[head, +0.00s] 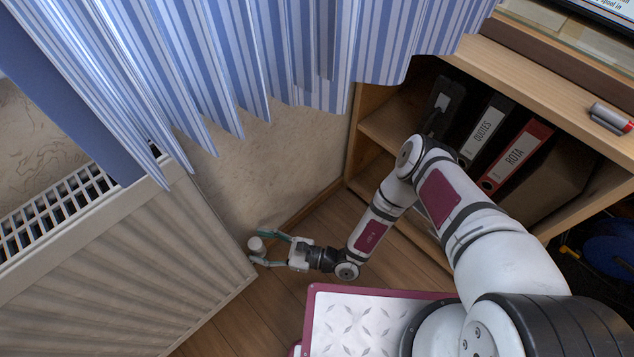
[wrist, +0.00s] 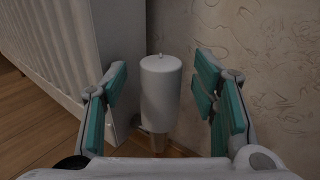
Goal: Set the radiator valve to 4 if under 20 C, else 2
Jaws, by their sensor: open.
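The radiator valve (wrist: 160,97) is a white upright cylinder with a metal pipe below it, between my open fingers in the wrist view. My gripper (wrist: 160,100) has teal pads apart on both sides of the valve, with a visible gap on each side. In the head view the valve's white top (head: 256,243) shows low by the end of the radiator (head: 110,265), and my gripper (head: 270,250) reaches it from the right. No numbers on the valve can be made out. No temperature reading is legible.
A striped blue curtain (head: 250,50) hangs over the radiator and wall. A wooden shelf (head: 400,125) with binders stands at the right, with a marker (head: 611,117) on top. A screen (head: 600,10) is cut off at the top right. Bare wooden floor (head: 275,297) lies below my gripper.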

